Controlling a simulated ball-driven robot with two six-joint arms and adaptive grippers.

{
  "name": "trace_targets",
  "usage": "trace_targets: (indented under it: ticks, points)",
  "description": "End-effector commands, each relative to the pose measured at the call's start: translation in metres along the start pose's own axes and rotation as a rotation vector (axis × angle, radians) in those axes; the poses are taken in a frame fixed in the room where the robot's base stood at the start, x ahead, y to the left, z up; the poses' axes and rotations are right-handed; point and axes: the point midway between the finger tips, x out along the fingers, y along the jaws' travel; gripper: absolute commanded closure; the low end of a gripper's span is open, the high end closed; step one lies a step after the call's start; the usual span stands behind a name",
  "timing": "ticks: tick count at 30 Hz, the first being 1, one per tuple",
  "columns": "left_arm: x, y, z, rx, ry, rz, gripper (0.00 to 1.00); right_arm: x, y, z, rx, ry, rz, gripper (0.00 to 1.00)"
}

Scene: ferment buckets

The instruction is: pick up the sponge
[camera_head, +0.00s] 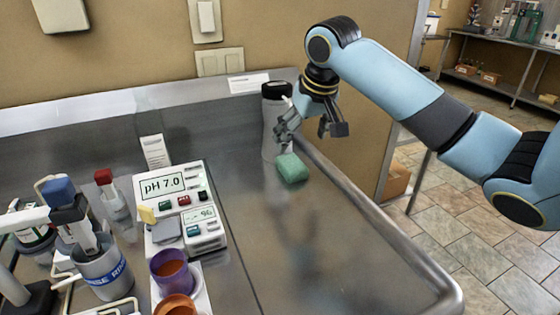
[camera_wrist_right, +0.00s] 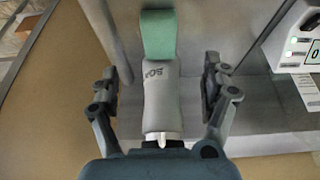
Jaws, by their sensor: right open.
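The green sponge (camera_head: 292,168) lies on the steel counter near its right edge, just in front of a grey bottle with a black cap (camera_head: 272,115). My right gripper (camera_head: 284,132) is above and behind the sponge, beside the bottle. In the right wrist view the gripper (camera_wrist_right: 160,85) is open, with its fingers on either side of the bottle, which bears partly readable letters (camera_wrist_right: 160,95). The sponge (camera_wrist_right: 158,35) shows beyond the bottle, past the fingertips. Nothing is held. My left gripper is not clearly in view.
A pH meter (camera_head: 163,184) stands left of the sponge. A grey rinse cup (camera_head: 103,272), a purple cup (camera_head: 172,275) and bottles crowd the left. The counter's raised right rim (camera_head: 385,225) runs close to the sponge. The front right counter is clear.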

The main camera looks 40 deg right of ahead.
Motion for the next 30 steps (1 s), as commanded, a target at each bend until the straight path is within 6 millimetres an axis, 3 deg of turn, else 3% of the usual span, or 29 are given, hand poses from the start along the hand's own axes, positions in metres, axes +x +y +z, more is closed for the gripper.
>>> trace_targets:
  ticks: [6, 11, 21, 30]
  points:
    - [0.001, -0.001, 0.031, 0.003, -0.043, -0.001, 0.60, 0.037, 0.000, 0.002, 0.003, -0.003, -0.001, 0.19]
    - [0.000, 0.000, 0.045, 0.003, -0.064, 0.000, 0.60, 0.051, 0.000, 0.002, 0.001, -0.002, 0.000, 0.19]
    - [0.002, -0.001, 0.016, 0.002, -0.021, -0.001, 0.60, 0.097, 0.000, 0.007, 0.001, -0.001, 0.000, 0.19]
    - [0.002, -0.001, 0.020, 0.002, -0.026, -0.001, 0.60, 0.103, 0.000, 0.007, -0.001, 0.000, 0.001, 0.19]
